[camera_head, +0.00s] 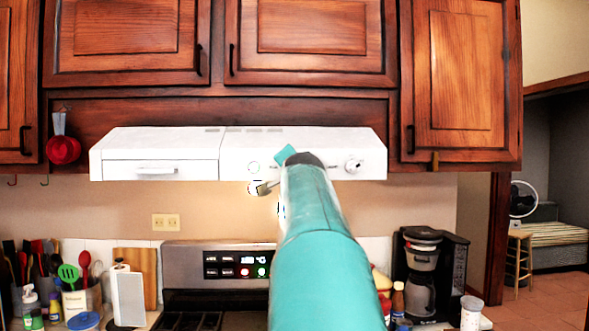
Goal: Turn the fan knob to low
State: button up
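The white range hood (300,141) is mounted under the wall cabinets. A round knob (353,165) shows at the right of its front face. A second round control (254,167) shows to the left of my arm. The labels are too small to read, so I cannot tell which is the fan knob or its setting. My teal arm rises through the middle and covers part of the hood front between them. My gripper (262,188) shows only partly, by the hood's lower edge just below the left control. Its fingers are too small and hidden to tell open from shut, or touching from apart.
Wooden cabinets (315,30) hang above the hood. Below is a stove with a lit control panel (237,264). A coffee maker (424,270) stands at the right, utensils (68,277) at the left. A red cup (63,150) hangs left of the hood.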

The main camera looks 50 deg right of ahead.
dwell(0.4)
jog(key=o, duration=1)
jog(key=shift+c, duration=0.2)
jog(key=shift+a, duration=0.1)
jog(key=v, duration=1.3)
jog(key=shift+s+a, duration=0.2)
jog(key=shift+s, duration=0.05)
